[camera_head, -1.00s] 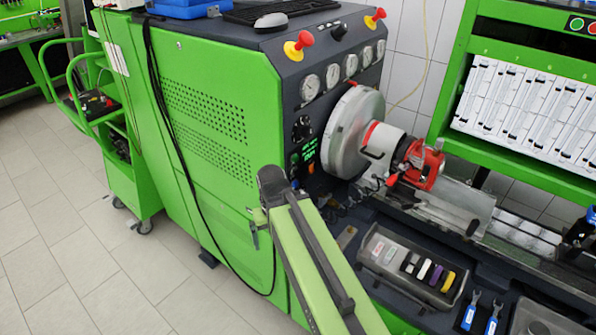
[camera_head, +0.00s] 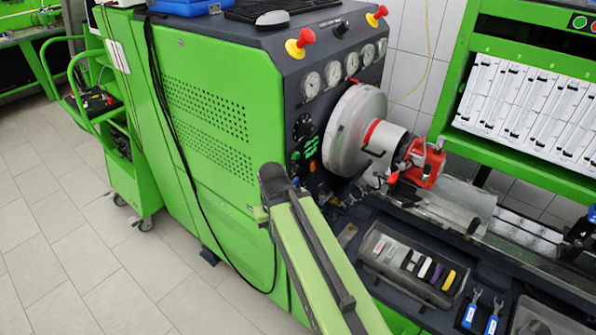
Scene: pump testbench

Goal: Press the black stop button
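The green pump testbench (camera_head: 215,160) stands at the middle, with a dark control panel on its sloped corner. On the panel, small green marks (camera_head: 310,148) and an orange switch (camera_head: 312,166) sit below a black round dial (camera_head: 303,127). I cannot make out which small part there is the black stop button. A black knob (camera_head: 340,28) sits on the panel's upper edge. My green arm rises from the bottom edge, and its dark upper joint is in front of the bench, left of and below the small controls. My gripper's fingers do not show.
Red mushroom buttons (camera_head: 306,38) stick out near the panel's top. Round gauges (camera_head: 311,85) and a large metal disc (camera_head: 356,130) are beside the controls. A grey tray (camera_head: 381,262) is on the bench at the right. A green cart (camera_head: 135,165) stands left, with open tiled floor before it.

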